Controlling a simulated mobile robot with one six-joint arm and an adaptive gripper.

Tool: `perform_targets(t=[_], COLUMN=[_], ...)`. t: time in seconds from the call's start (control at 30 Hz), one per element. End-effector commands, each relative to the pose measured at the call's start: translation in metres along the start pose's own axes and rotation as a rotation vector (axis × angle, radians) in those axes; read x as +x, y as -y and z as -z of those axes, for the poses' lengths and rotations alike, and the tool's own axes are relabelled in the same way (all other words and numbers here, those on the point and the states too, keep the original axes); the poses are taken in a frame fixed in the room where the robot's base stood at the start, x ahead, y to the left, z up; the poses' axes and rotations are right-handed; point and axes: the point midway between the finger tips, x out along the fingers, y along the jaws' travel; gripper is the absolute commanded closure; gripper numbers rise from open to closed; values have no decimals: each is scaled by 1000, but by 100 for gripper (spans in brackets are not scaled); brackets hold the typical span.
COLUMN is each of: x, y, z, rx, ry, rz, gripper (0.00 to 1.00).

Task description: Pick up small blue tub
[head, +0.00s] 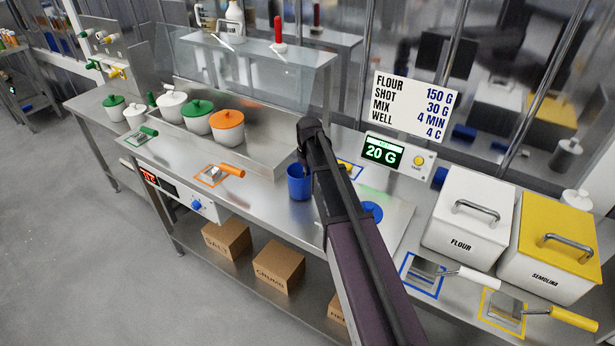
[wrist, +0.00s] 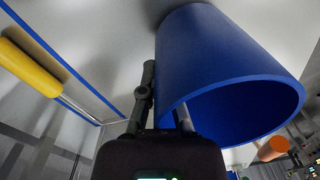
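The small blue tub (head: 299,182) stands upright on the steel bench in the head view, just left of my arm. In the wrist view the tub (wrist: 225,65) is large and close, with its open mouth toward the camera. My gripper (wrist: 166,95) is at the tub's rim. One dark finger is beside the outside of the wall, and a silver finger appears to be at the mouth, on the inner side. The fingers look apart, with the wall between them; contact is unclear. In the head view the arm hides the gripper.
A blue disc (head: 372,211) lies right of my arm. A yellow-handled tool (wrist: 28,68) lies in a blue outline close by. An orange-handled scraper (head: 220,174) is left of the tub. Lidded white pots (head: 227,135), a display reading 20 G (head: 382,151) and a flour bin (head: 468,220) stand around.

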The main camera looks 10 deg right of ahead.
Motion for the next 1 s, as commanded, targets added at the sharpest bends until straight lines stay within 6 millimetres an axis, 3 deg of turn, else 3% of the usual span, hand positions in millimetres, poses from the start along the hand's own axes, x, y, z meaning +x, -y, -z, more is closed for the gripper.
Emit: perform_targets(t=[0.6, 1.0], x=[-64, -89], y=[2, 2], z=[0, 0], rx=[0, 0], ry=[0, 0], rz=[0, 0], gripper=[100, 100])
